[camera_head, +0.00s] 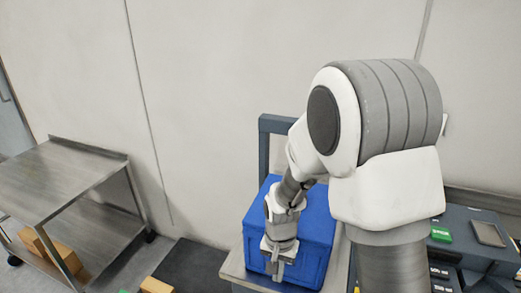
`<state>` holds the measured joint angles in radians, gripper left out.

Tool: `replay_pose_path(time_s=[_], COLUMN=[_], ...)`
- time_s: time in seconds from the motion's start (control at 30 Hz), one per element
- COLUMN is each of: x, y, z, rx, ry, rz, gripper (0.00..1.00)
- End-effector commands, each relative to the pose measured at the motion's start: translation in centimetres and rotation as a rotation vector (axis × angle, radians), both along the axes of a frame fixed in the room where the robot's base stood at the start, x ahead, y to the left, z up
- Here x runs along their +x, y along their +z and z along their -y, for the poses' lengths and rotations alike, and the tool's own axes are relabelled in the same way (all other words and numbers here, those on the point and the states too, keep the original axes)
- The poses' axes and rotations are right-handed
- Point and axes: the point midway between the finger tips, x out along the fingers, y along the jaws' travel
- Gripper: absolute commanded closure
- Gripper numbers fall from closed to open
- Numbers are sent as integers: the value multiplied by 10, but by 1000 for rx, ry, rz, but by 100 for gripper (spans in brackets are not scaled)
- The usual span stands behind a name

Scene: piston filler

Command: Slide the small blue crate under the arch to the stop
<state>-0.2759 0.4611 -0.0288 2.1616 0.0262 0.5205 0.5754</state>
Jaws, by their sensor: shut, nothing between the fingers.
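The small blue crate (312,248) sits on a pale metal-topped stand (233,268), right of centre at the bottom of the view. Part of a dark grey-blue arch (263,150) shows behind the crate; my arm hides its right side. My gripper (277,270) points down at the crate's near left side, overlapping it in the picture. It is shut and empty. I cannot tell whether it touches the crate. I cannot make out the stop.
A steel two-shelf cart (75,180) stands at the left, with brown boxes (50,250) on its lower shelf. A dark bench at the right holds a green item (441,234) and a grey tray (488,233). A plain wall stands behind.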

Motion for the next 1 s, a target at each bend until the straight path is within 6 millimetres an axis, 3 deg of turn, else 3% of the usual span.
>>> replay_pose_path(time_s=[1.0], x=[51], y=[1], z=[18], rx=[0], ry=[-3], rz=[6], gripper=[100])
